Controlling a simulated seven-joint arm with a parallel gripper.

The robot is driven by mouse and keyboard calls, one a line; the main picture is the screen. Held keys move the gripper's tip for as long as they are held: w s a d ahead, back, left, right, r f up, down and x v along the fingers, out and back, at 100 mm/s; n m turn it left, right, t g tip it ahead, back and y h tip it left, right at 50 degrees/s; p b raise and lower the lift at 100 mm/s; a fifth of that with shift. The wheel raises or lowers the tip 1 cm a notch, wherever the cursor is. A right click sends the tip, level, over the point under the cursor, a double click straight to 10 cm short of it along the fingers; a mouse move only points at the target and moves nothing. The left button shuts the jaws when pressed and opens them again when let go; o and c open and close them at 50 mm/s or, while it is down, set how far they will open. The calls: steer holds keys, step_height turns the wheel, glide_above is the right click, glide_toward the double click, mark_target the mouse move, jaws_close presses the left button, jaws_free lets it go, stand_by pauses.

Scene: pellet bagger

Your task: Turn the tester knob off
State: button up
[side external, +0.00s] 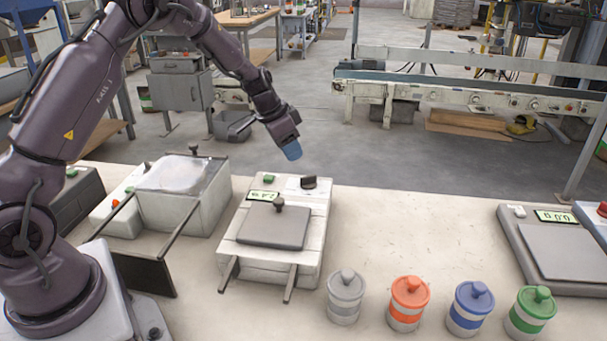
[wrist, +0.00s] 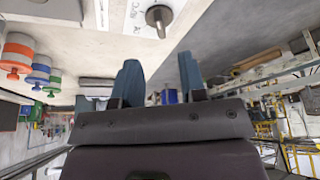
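The tester (side external: 241,246) is a white box on the bench with a grey lid, a green display and a small green button. Its dark knob (side external: 308,183) is at the back right corner of the top.
A scale (side external: 513,248) is at the far right. A box with a clear bag (side external: 190,212) is left of the tester.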

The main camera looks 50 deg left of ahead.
mark_target(305, 176)
steer(key=x, duration=0.8)
steer(key=shift+w+f, duration=0.1)
steer(key=shift+f, duration=0.25)
jaws_close()
